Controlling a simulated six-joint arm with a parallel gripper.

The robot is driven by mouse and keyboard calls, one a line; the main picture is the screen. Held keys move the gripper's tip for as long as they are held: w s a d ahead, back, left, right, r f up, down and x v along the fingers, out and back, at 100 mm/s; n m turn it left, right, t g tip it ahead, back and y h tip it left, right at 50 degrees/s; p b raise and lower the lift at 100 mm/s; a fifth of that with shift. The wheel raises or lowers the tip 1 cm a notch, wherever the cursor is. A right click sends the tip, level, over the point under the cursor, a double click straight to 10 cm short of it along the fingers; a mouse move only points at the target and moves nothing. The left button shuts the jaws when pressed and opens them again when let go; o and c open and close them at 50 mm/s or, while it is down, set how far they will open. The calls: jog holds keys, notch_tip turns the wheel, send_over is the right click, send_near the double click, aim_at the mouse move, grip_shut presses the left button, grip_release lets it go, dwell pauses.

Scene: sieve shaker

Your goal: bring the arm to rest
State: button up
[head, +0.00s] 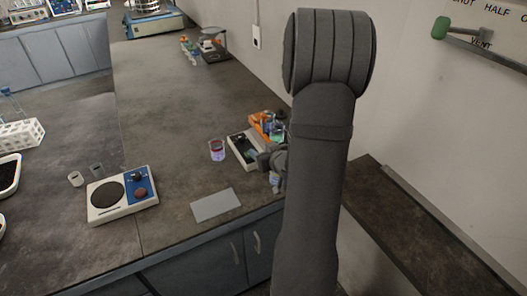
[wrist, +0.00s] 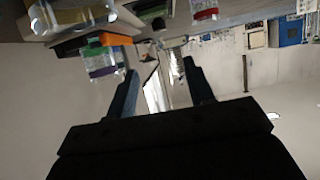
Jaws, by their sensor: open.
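My gripper (wrist: 158,78) shows in the wrist view with its two fingers apart and nothing between them. The wrist view looks along the room with the bench at the top of the picture. In the head view my thick grey arm stands upright right of centre and hides most of my gripper; a dark part of the wrist shows at the arm's left edge, beside the bench items. The sieve shaker (head: 155,24) stands at the far end of the bench, its top cut off by the picture edge.
Close to my wrist are a tray-like box (head: 242,150), orange and teal-capped bottles (head: 275,130) and a beaker (head: 217,150). A hotplate (head: 122,194) and a grey plate (head: 216,205) lie nearer the front. The mid-bench is clear. A wall (head: 420,110) rises at right.

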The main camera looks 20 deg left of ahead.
aim_at(242, 139)
jog(key=shift+s+d+r, duration=0.1)
jog(key=shift+s+d, duration=0.05)
dwell(0.4)
jog(key=x, duration=1.7)
jog(key=shift+f, duration=0.25)
jog(key=shift+r+m+t+h, duration=0.15)
jog(key=shift+m+t+h, duration=0.15)
jog(key=shift+a+m+t+h, duration=0.2)
jog(key=shift+m+t+h, duration=0.1)
jog(key=shift+m, duration=0.1)
dwell(1.2)
jog(key=shift+m+t+h, duration=0.3)
jog(key=shift+m+h, duration=0.3)
jog(key=shift+h, duration=0.1)
